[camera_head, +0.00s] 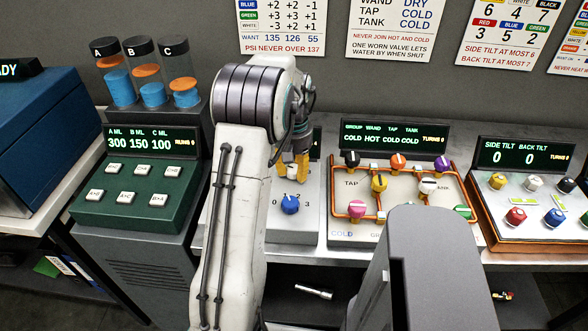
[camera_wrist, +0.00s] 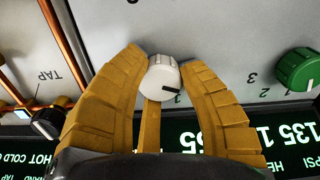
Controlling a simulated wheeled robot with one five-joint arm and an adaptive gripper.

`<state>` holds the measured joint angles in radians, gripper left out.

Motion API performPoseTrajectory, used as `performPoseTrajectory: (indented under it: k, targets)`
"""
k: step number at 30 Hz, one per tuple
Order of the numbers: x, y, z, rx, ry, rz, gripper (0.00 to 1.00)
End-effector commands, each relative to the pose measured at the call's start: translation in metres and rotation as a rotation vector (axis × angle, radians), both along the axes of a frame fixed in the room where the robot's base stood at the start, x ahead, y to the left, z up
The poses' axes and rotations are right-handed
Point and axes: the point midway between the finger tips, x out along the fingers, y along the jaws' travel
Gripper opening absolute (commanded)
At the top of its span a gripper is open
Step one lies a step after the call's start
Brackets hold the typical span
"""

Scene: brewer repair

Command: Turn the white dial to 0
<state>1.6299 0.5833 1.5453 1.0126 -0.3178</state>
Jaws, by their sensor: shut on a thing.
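The white dial (camera_wrist: 163,76) sits on a pale panel between the two yellow fingers of my gripper (camera_wrist: 164,62) in the wrist view. The fingers are closed around its sides. A dark pointer mark shows on its lower right edge in that view. In the head view the white dial (camera_head: 292,171) shows small between the fingertips, above the blue dial (camera_head: 290,204). My arm covers the left part of this panel in the head view.
A green dial (camera_wrist: 298,70) is beside my right finger in the wrist view. A green-lit display (camera_wrist: 285,140) lies close to the fingers. In the head view a panel of coloured knobs (camera_head: 345,237) stands to the right and a button box (camera_head: 140,205) to the left.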

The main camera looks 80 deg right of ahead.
Motion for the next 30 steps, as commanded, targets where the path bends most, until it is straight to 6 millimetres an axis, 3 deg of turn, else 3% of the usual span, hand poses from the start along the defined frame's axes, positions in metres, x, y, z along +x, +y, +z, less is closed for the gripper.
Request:
performPoseTrajectory:
  k: [16,17,25,30]
  targets:
    - [0.0003,0.0,-0.0016,0.001,0.0,0.025,0.04]
    - [0.0003,0.0,-0.0016,0.001,0.0,0.025,0.38]
    - [0.0003,0.0001,-0.0008,0.001,0.0,0.024,0.62]
    - [0.0002,0.0001,-0.0004,0.0,0.0,0.023,0.63]
